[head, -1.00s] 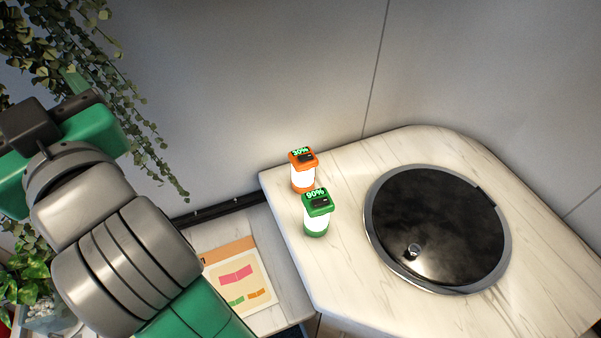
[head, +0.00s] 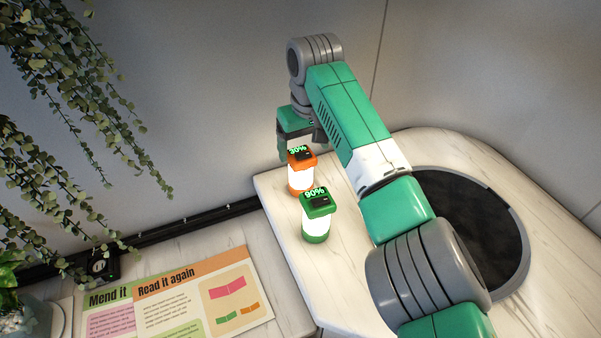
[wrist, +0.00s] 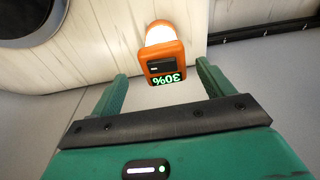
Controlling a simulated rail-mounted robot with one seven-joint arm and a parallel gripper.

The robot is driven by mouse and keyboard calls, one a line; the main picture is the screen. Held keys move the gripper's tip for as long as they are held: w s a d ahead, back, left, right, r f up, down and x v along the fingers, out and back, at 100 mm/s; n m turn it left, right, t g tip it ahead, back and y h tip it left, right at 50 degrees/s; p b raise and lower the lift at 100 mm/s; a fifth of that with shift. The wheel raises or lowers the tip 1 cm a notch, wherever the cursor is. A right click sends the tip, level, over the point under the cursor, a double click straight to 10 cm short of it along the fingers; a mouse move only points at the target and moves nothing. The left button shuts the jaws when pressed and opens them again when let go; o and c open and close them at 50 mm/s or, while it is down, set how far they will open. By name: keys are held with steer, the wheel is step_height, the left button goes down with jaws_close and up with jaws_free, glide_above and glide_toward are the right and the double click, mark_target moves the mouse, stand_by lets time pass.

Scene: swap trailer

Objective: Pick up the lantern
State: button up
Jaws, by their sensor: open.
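Two glowing lanterns stand upright on the pale counter. The orange lantern (head: 301,178) reads 30% and is behind the green lantern (head: 317,226), which reads 90%. My gripper (head: 298,150) is open and empty at the orange lantern, behind and above it in the head view. In the wrist view the orange lantern (wrist: 162,57) lies ahead, between the lines of my two spread fingers (wrist: 160,72), its top near the fingertips. I cannot tell whether a finger touches it. The green lantern does not show in the wrist view.
The marble-look counter (head: 283,207) has a round dark lid (head: 470,220) at right, partly behind my arm. A wall (head: 220,90) stands close behind the orange lantern. A lower surface at left holds a printed sheet (head: 180,300). A plant (head: 70,100) hangs at far left.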

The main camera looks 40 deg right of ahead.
mark_target(301, 173)
steer(key=f, duration=0.2)
steer(key=w+f, duration=0.1)
steer(key=f, duration=0.2)
steer(key=f+p, duration=0.1)
steer(key=f, duration=0.1)
steer(key=shift+w+f, duration=0.15)
steer(key=c, duration=1.3)
